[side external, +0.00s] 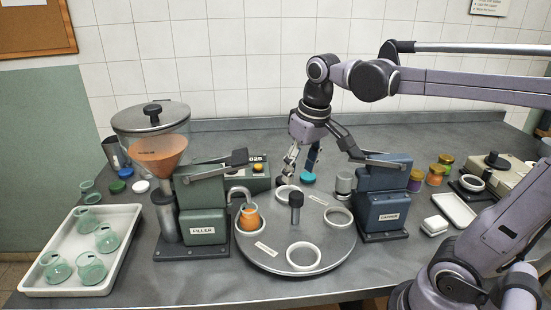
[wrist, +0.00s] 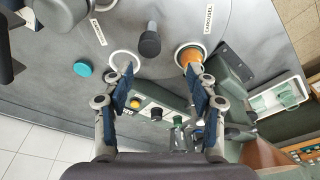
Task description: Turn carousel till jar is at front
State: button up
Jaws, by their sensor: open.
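The carousel (side external: 322,238) is a round grey turntable with several white ring seats and a dark upright knob (side external: 296,203) at its middle. The jar (side external: 250,219), with orange contents and no lid, stands in the left seat, beside the filler (side external: 203,226). My gripper (side external: 299,172) is open and empty over the back edge of the carousel. In the wrist view its fingers (wrist: 159,76) are spread apart, the left one near an empty ring (wrist: 124,62) and the right one close to the jar (wrist: 189,57). I cannot tell whether that finger touches the jar.
The blue capper (side external: 383,200) stands right of the carousel. A teal cap (side external: 307,178) lies behind it. A white tray (side external: 120,250) of empty jars is at the left. Lidded jars (side external: 434,174) and a scale (side external: 490,172) are at the right. The front counter is clear.

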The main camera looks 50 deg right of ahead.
aim_at(297, 194)
jog(key=shift+w+d+f+m+g, duration=0.1)
jog(key=shift+w+d+f+g, duration=0.25)
jog(key=shift+f, duration=1.05)
jog(key=shift+w+d+f+m+g, duration=0.1)
jog(key=shift+w+d+f+g, duration=0.25)
jog(key=shift+f, duration=1.1)
jog(key=shift+w+d+f+m+g, duration=0.1)
jog(key=shift+w+d+f+g, duration=0.25)
jog(key=shift+f, duration=1.05)
jog(key=shift+s+a, duration=0.1)
grip_shut()
